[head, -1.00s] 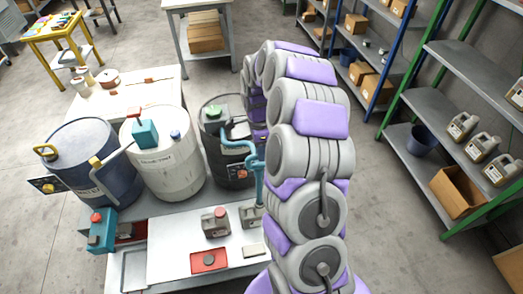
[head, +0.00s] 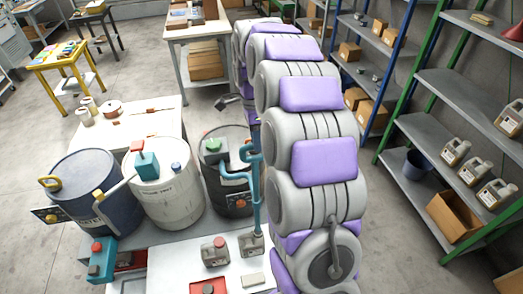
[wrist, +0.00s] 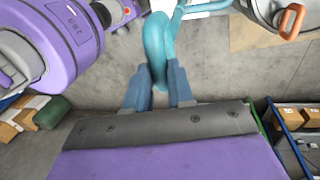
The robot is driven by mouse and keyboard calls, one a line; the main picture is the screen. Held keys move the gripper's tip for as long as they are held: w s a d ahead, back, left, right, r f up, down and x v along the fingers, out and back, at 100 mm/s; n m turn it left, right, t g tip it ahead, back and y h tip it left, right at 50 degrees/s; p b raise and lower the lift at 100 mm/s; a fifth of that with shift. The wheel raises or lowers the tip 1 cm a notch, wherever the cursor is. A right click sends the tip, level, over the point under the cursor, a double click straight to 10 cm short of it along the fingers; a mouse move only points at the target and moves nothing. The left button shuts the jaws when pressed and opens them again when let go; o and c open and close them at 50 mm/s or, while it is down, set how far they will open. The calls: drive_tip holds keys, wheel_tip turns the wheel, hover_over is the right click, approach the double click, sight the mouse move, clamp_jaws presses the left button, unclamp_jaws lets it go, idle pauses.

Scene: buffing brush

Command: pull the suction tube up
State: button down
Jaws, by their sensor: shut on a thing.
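The teal suction tube (head: 257,195) shows in the head view beside the dark drum (head: 229,172), just left of my arm. My arm hides the gripper in the head view.
A white drum (head: 168,190) and a dark blue drum (head: 97,195) stand to the left. Shelves with jugs (head: 455,152) stand at right. Open floor lies between my arm and the shelves.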

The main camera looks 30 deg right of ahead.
drive_tip(key=shift+w+a+r, duration=0.1)
drive_tip(key=shift+a+r, duration=0.05)
drive_tip(key=shift+r, duration=0.55)
drive_tip(key=shift+w+a+r, duration=0.1)
drive_tip(key=shift+r, duration=0.55)
drive_tip(key=c, duration=1.4)
unclamp_jaws()
drive_tip(key=o, duration=0.4)
drive_tip(key=shift+w+a, duration=0.1)
drive_tip(key=shift+a, duration=0.45)
drive_tip(key=shift+d, duration=0.35)
drive_tip(key=shift+d+r, duration=0.15)
drive_tip(key=shift+d, duration=0.15)
drive_tip(key=shift+w+a+r+p, duration=0.1)
drive_tip(key=shift+w+r+p, duration=0.45)
drive_tip(key=shift+r+p, duration=1.8)
drive_tip(key=shift+w+a+r+p, duration=0.1)
drive_tip(key=shift+w+r+p, duration=0.4)
drive_tip(key=shift+r+p, duration=1.85)
drive_tip(key=shift+w+a+r+p, duration=0.1)
drive_tip(key=shift+w+r+p, duration=0.7)
drive_tip(key=shift+r, duration=2.85)
